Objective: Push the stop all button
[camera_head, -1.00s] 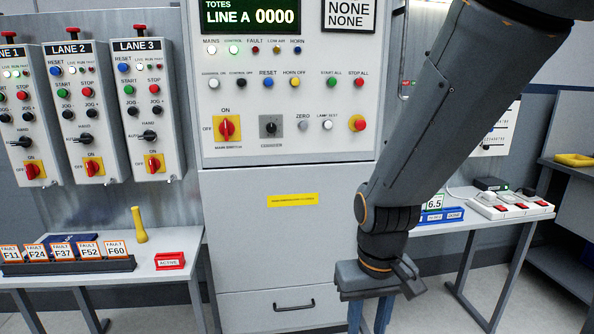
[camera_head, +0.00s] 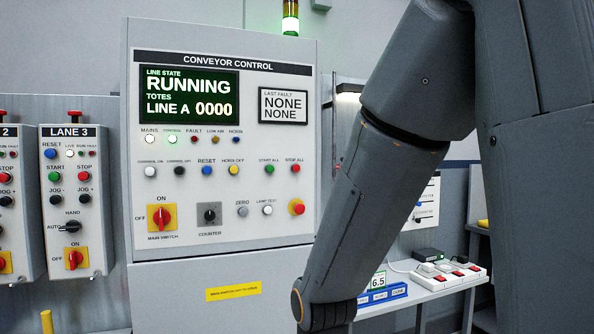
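The stop all button (camera_head: 295,169) is a small red button at the right of the upper button row on the conveyor control panel (camera_head: 190,245), under the label STOP ALL. A green start all button (camera_head: 269,170) is just left of it. The display (camera_head: 189,97) reads RUNNING, TOTES, LINE A 0000. My arm comes down from the upper right and passes right of the panel's buttons. My gripper is below the picture's bottom edge, out of view.
Lane 3's control box (camera_head: 75,200) hangs left of the cabinet. A side table (camera_head: 420,285) at the right carries a white switch strip (camera_head: 450,272) and a blue tray (camera_head: 383,296). A lit stack light (camera_head: 290,18) stands on top of the cabinet.

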